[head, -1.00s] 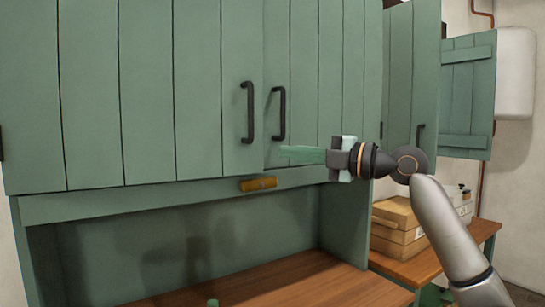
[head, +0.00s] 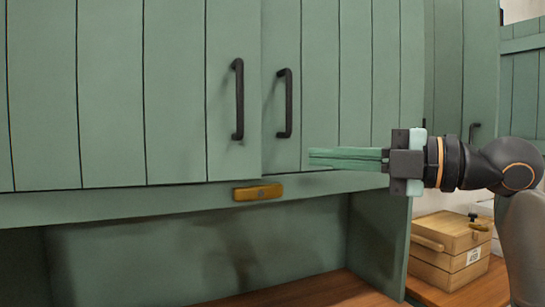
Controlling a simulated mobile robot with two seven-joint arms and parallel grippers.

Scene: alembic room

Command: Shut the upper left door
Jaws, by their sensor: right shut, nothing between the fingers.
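The upper left door (head: 175,95) is a green plank door with a black vertical handle (head: 238,100) near its right edge. It stands shut or very nearly so beside the upper right door (head: 340,80), whose black handle (head: 285,103) is close to the seam. I cannot tell whether a small gap is left at the seam. My right gripper (head: 312,158) is shut and empty, its green fingers pointing left in front of the lower part of the right door, right of and below both handles. My left gripper is out of view.
A brass-coloured block (head: 258,192) sits on the rail below the doors. An open recess with a wooden worktop (head: 310,292) lies under it. A wooden box (head: 450,250) stands at lower right. Another green cabinet (head: 462,70) with a dark handle is at the right.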

